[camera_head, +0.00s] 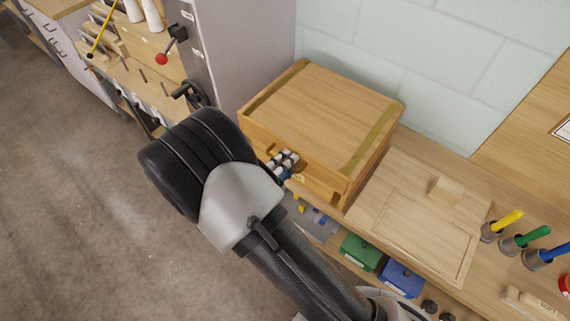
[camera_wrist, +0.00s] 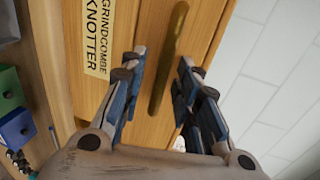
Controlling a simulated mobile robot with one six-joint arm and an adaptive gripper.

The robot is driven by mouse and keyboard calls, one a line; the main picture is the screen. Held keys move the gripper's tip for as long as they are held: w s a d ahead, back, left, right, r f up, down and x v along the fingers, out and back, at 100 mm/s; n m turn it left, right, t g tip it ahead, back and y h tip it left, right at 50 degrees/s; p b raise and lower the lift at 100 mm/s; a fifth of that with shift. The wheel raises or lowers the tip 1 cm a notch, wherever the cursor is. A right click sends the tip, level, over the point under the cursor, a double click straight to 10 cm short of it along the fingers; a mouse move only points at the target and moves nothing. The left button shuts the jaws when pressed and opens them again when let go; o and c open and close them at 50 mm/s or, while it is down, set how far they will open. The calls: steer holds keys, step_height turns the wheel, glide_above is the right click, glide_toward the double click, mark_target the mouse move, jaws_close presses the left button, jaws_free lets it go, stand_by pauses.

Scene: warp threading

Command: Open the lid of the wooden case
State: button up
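The wooden case (camera_head: 325,110) stands on the bench against the wall, with its flat lid (camera_head: 318,100) closed. My gripper (camera_head: 284,163) is at the front face of the case, just below the lid's front edge. In the wrist view my gripper (camera_wrist: 161,60) is open, its two blue-padded fingers spread on either side of a narrow brownish bar (camera_wrist: 170,50) on the wooden face. The bar is between the fingers without visible contact. A label (camera_wrist: 103,35) reading "GRINDCOMBE KNOTTER" is left of the fingers. My wrist hides part of the case's front in the head view.
A wooden board (camera_head: 420,215) with a small block (camera_head: 445,190) lies right of the case. Yellow, green and blue handled tools (camera_head: 525,238) stand further right. Green (camera_head: 361,252) and blue (camera_head: 401,278) bins sit below. A grey cabinet (camera_head: 245,45) stands close on the left.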

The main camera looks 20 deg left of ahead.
steer(key=shift+c, duration=0.4)
jaws_close()
